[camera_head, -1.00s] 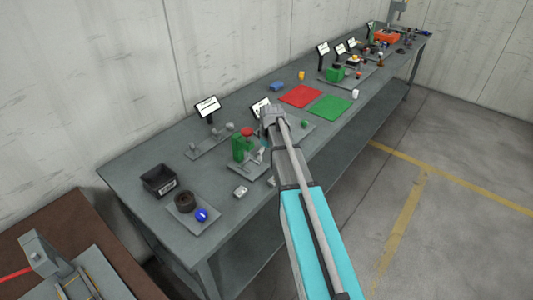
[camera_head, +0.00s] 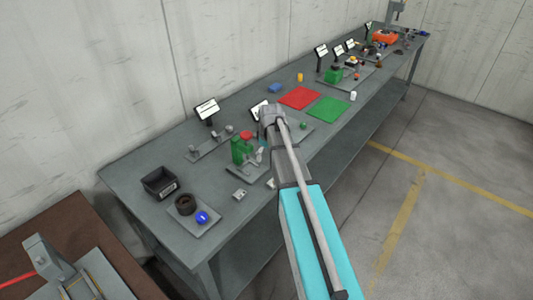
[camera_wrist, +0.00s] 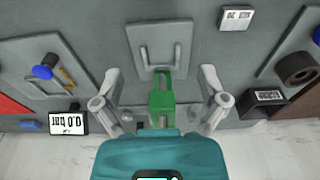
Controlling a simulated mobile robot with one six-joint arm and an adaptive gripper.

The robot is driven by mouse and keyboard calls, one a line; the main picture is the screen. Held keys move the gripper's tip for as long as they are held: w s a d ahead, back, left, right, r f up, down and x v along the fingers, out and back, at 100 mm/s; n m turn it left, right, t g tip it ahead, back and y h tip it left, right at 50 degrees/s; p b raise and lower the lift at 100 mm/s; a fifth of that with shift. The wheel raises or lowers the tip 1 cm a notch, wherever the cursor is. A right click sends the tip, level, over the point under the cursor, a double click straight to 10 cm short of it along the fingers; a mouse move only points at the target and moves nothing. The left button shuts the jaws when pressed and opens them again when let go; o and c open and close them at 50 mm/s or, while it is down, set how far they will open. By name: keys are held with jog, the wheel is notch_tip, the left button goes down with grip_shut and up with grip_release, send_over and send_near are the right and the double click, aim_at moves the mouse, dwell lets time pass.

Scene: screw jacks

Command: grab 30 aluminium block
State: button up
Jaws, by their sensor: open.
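A small silver-grey block (camera_head: 239,194) with dark marking, likely the aluminium block, lies on the table near its front edge. It also shows as a pale block (camera_wrist: 235,17) with blurred dark writing at the top right of the wrist view. My gripper (camera_wrist: 159,88) is open and empty, with its fingers spread apart. A green screw jack (camera_wrist: 161,103) shows between the fingers in the wrist view, and the block lies outside them. In the head view my arm hides most of the gripper, above the green jack (camera_head: 239,150).
A sign (camera_head: 207,109) stands at the back. Red (camera_head: 299,98) and green (camera_head: 328,108) mats lie farther right. Table around the block is clear.

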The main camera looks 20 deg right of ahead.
jog(key=s+a+m, duration=0.2)
jog(key=s+a, duration=0.2)
jog(key=s, duration=0.2)
jog(key=s+a+m, duration=0.2)
jog(key=s+a, duration=0.2)
jog(key=s, duration=0.3)
jog(key=s+a+m+g, duration=0.1)
jog(key=s+a+m, duration=0.1)
jog(key=s, duration=0.5)
jog(key=shift+s+a+f+h+b, duration=0.25)
jog(key=shift+a+f+h+b, duration=0.2)
jog(key=shift+a, duration=0.45)
